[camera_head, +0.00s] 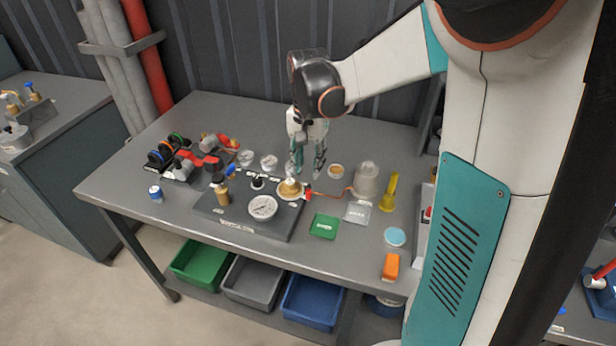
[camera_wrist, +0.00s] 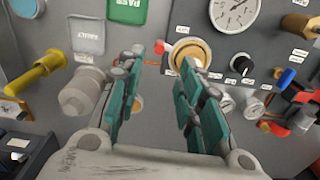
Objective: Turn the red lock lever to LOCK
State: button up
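The small red lock lever (camera_head: 308,193) sits at the right edge of a round brass fitting (camera_head: 289,189) on the dark panel (camera_head: 240,222). In the wrist view the red lever (camera_wrist: 158,48) shows at the left of the brass fitting (camera_wrist: 185,53), beyond my fingers. My gripper (camera_head: 307,172) points down, above and behind the fitting. In the wrist view my gripper (camera_wrist: 163,80) has its teal fingers apart with nothing between them. The right finger covers part of the fitting. The lever's label is too small to read.
A pressure gauge (camera_head: 262,208) and a brass valve (camera_head: 221,192) stand on the panel. A grey cylinder (camera_head: 366,178), yellow tool (camera_head: 389,192) and green PASS card (camera_head: 324,226) lie to the right. Red-handled valves (camera_head: 200,158) stand at the left. The front right tabletop holds an orange block (camera_head: 391,266).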

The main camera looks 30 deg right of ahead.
jog(key=shift+r, duration=1.5)
jog(key=s+a+r+n+t, duration=0.2)
jog(key=s+a+n+t, duration=0.1)
jog(key=s, duration=0.6)
jog(key=s+a+r+n+t, duration=0.2)
jog(key=s+a+n+t, duration=0.2)
jog(key=s, duration=0.5)
jog(key=a+n, duration=0.1)
jog(key=n, duration=0.1)
jog(key=shift+a+r+n, duration=0.35)
jog(key=shift+r+n, duration=0.05)
dwell(0.3)
